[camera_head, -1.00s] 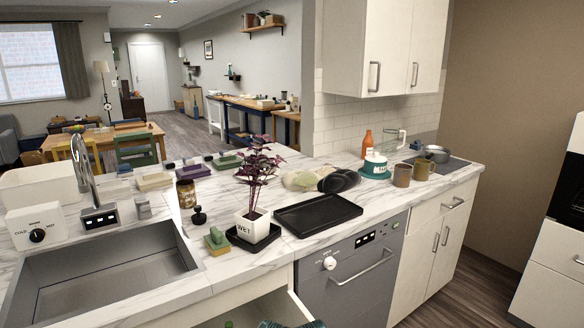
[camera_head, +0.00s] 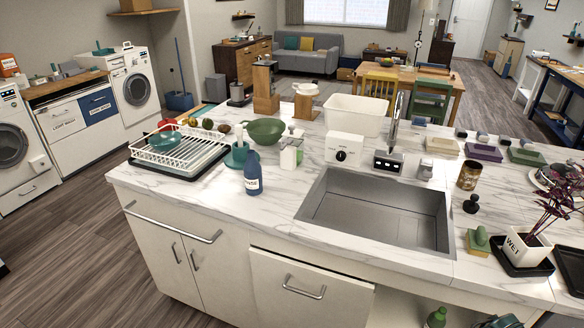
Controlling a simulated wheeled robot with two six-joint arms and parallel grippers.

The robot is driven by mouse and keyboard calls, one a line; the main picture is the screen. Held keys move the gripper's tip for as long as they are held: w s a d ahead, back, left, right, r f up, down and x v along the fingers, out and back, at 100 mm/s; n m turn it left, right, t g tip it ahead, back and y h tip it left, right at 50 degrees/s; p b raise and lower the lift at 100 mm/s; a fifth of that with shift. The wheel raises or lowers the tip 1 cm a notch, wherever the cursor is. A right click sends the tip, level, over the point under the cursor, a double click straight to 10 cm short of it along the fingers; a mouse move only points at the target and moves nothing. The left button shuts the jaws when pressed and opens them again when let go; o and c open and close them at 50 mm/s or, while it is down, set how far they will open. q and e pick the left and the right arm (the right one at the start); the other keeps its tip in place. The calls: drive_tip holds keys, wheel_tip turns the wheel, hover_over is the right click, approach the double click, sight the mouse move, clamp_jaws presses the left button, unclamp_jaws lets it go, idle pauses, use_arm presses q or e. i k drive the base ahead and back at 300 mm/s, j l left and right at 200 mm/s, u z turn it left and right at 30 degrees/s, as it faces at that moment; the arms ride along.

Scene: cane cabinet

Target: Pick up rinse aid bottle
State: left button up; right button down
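A blue bottle (camera_head: 253,174) with white lettering that seems to read "RINSE" stands upright on the marble counter, left of the sink. Neither of my grippers is in view, and nothing is touching the blue bottle.
A white dish rack (camera_head: 181,146) stands left of the bottle, with a green bowl (camera_head: 264,131) behind. The counter in front of the bottle is clear. Floor (camera_head: 75,225) is open at left.

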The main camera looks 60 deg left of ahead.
sight(252, 169)
drive_tip(key=u, duration=2.2)
